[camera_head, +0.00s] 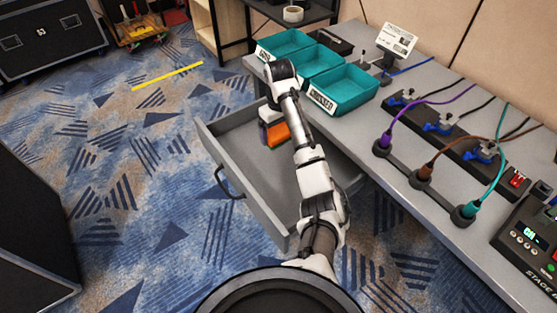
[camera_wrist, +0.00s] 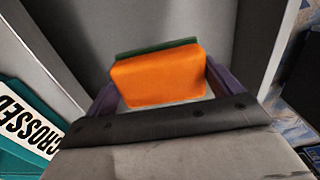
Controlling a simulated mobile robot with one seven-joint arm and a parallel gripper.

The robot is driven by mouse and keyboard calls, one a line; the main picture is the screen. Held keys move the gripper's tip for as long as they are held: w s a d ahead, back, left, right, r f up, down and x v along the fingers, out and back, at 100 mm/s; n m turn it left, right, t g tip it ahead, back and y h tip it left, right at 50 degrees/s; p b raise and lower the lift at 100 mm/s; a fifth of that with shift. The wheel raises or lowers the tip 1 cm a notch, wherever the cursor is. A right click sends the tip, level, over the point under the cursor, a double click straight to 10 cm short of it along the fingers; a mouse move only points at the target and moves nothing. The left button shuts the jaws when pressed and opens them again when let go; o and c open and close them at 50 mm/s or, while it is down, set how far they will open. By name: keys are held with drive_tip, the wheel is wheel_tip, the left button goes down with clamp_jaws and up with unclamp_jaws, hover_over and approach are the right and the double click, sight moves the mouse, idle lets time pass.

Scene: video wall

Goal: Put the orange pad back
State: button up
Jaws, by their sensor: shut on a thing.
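The orange pad (camera_head: 277,134) is a small block with a dark green layer along one side. It also shows in the wrist view (camera_wrist: 160,78), between the purple fingers of my gripper (camera_wrist: 165,88). My gripper (camera_head: 268,127) is shut on the pad and points down. The pad is over or inside the far part of the open grey drawer (camera_head: 238,181). I cannot tell whether it touches the drawer floor. The drawer looks otherwise empty where it shows; my arm hides part of it.
Several teal bins (camera_head: 341,90) with labels stand on the grey bench (camera_head: 400,205) above the drawer. Purple, brown and teal cables (camera_head: 430,161) run across the bench. Dark cases (camera_head: 50,38) stand on the patterned carpet, and the floor left of the drawer is clear.

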sight(279, 162)
wheel_tip(279, 162, down, 12)
drive_tip(key=shift+r, duration=0.1)
idle(0.5)
drive_tip(key=o, duration=0.6)
wheel_tip(279, 162, up, 12)
drive_tip(key=shift+r+p, duration=0.1)
drive_tip(key=shift+p, duration=0.55)
